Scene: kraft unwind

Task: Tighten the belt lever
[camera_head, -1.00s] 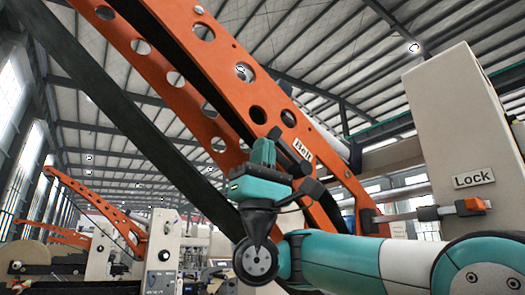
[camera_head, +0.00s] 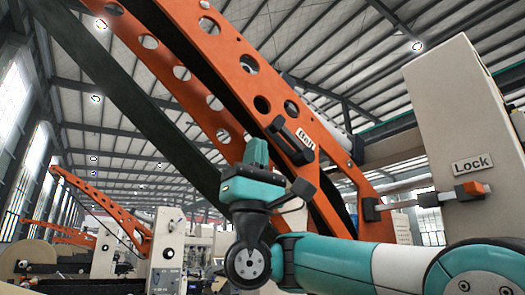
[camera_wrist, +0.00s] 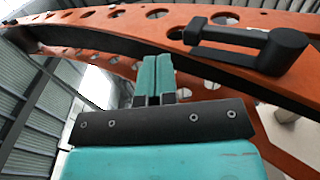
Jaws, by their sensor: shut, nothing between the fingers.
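The belt lever (camera_head: 291,142) is a black handle on the side of the orange beam, just left of the "Belt" label (camera_head: 307,139). In the wrist view the lever (camera_wrist: 232,42) lies along the beam at the upper right, with a thick round knob at its right end. My gripper (camera_head: 257,142) is teal, with its fingers pointing up, below and left of the lever. In the wrist view my gripper (camera_wrist: 157,62) has its two fingers together and empty. A gap shows between the fingertips and the lever in that view.
The orange beam (camera_head: 215,62) with round holes slopes down from upper left to right. Similar machines stand in the background at lower left.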

